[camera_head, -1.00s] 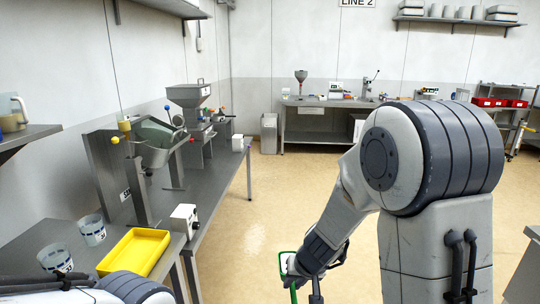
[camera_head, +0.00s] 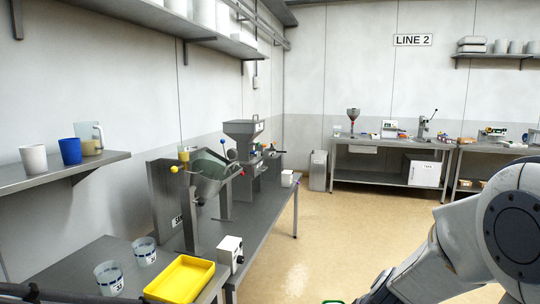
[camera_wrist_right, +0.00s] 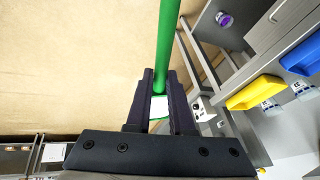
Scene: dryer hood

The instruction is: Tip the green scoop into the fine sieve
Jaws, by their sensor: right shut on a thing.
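In the right wrist view my right gripper (camera_wrist_right: 160,100) is shut on the green scoop (camera_wrist_right: 168,45), seen as a long green bar running up from between the fingers. A small white patch shows between the fingers; I cannot tell what it is. In the head view only a sliver of green (camera_head: 333,301) shows at the bottom edge, and the gripper is out of frame. I cannot make out which thing is the fine sieve. A tilted grey-green bowl (camera_head: 210,172) stands on the left bench. My left gripper is not in view.
The left bench (camera_head: 262,212) holds a yellow tray (camera_head: 180,280), two clear banded cups (camera_head: 109,278), a white box (camera_head: 230,252) and a grey hopper (camera_head: 243,130). A wall shelf (camera_head: 60,178) holds a blue cup (camera_head: 70,151). Open floor (camera_head: 320,230) lies right of the bench.

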